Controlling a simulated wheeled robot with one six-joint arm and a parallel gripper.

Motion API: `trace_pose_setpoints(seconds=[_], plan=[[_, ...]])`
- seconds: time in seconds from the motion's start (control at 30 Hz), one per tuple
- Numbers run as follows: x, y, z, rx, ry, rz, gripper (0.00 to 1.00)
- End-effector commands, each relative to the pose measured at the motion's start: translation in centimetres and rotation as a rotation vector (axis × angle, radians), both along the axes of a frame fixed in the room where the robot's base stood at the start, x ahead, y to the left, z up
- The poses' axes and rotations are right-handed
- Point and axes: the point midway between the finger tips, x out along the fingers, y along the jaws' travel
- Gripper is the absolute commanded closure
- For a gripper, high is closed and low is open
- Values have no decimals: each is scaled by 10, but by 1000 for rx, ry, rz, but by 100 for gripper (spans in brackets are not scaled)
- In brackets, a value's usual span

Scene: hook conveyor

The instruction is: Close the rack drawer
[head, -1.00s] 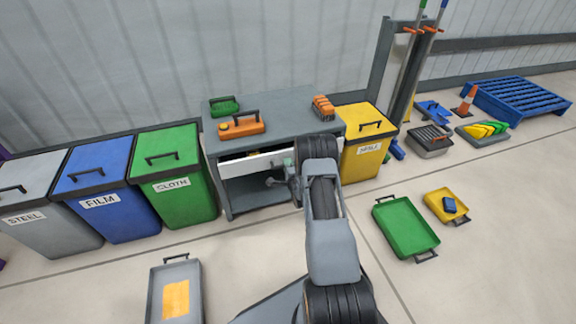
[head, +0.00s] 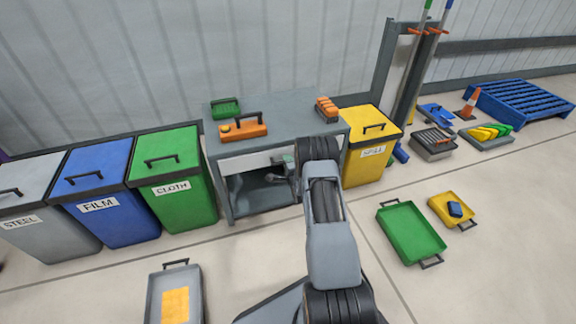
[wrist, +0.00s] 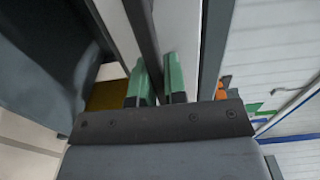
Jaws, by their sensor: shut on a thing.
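The rack (head: 225,198) is a grey bench with a white-fronted drawer (head: 240,162) under its top. The drawer front now sits about level under the top's front edge in the head view; a small remaining gap cannot be ruled out. My gripper (head: 288,160) is at the right part of the drawer front, partly hidden by my arm. In the wrist view, the green fingers of my gripper (wrist: 160,82) are shut on the dark bar handle (wrist: 145,35), beside the white drawer front (wrist: 178,30). The drawer's inside is hidden in the head view.
An orange toolbox (head: 240,127), a green case (head: 226,107) and an orange item (head: 326,107) stand on the rack top. A green bin (head: 172,190) and a yellow bin (head: 365,155) flank the rack. Trays lie on the floor, including a green one (head: 410,235).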

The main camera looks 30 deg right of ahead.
Motion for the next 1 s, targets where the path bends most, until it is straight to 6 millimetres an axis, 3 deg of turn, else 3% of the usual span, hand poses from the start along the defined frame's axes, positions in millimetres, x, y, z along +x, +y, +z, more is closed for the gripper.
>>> trace_pose_setpoints(seconds=[0.13, 0.17, 0.43, 0.77, 1.0], plan=[[2, -1, 2, -2, -3, -4, 100], [2, 0, 2, -2, -3, -4, 86], [3, 2, 2, -2, -3, 0, 62], [-5, 2, 2, 0, -1, -2, 62], [-45, 9, 4, 1, 3, -4, 62]])
